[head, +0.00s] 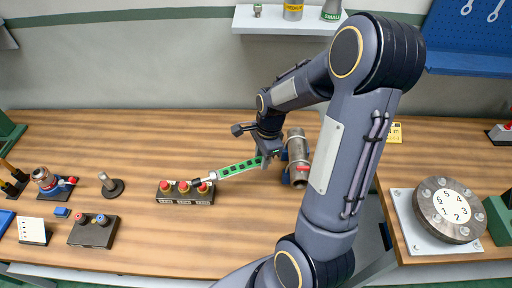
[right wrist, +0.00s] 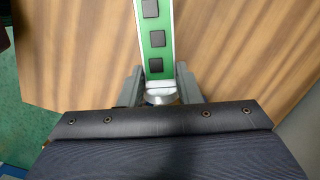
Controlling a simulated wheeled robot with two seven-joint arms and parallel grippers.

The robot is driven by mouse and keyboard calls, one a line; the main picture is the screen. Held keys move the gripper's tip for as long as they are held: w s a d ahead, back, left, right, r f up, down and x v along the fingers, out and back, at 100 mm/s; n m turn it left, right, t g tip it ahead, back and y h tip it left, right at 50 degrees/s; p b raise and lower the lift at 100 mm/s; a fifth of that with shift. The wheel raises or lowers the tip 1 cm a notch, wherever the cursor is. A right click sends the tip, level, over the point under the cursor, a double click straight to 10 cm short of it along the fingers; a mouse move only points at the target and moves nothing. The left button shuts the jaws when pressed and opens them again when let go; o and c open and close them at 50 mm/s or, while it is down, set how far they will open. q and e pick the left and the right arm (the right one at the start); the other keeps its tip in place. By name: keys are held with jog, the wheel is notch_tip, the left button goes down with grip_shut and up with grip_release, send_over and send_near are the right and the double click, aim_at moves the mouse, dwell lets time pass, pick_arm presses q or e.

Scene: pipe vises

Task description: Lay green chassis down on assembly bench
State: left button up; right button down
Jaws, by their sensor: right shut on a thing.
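The green chassis (head: 238,169) is a long, pale-edged bar with a green face and dark square patches; it also shows in the right wrist view (right wrist: 157,45). My right gripper (head: 266,158) is shut on its right end, and in the right wrist view the fingers (right wrist: 160,85) sit on both sides of that end. The bar slants down to the left, its dark tip close to the button box. It lies over the wooden assembly bench (head: 190,242); I cannot tell if it touches the top. My left gripper is not in view.
A box with red buttons (head: 185,199) lies beside the chassis's left tip. A grey pipe in a blue vise (head: 298,160) stands right of my gripper. A numbered dial (head: 447,210) is at the right. The bench front middle is clear.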

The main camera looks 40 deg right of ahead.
jog(key=w+d+f, duration=0.2)
jog(key=d, duration=0.1)
jog(key=w+d+f, duration=0.2)
jog(key=d+f, duration=0.1)
jog(key=w+d+f, duration=0.2)
jog(key=d+f, duration=0.1)
jog(key=shift+w+d+f+b, duration=0.25)
jog(key=shift+w+b, duration=0.05)
jog(key=shift+w, duration=0.1)
jog(key=shift+d+f, duration=0.1)
jog(key=shift+f, duration=0.05)
jog(key=f, duration=0.1)
jog(key=f+b, duration=0.2)
jog(key=shift+w+d+f, duration=0.25)
jog(key=shift+f, duration=0.15)
jog(key=shift+r, duration=0.15)
jog(key=c, duration=0.9)
grip_release()
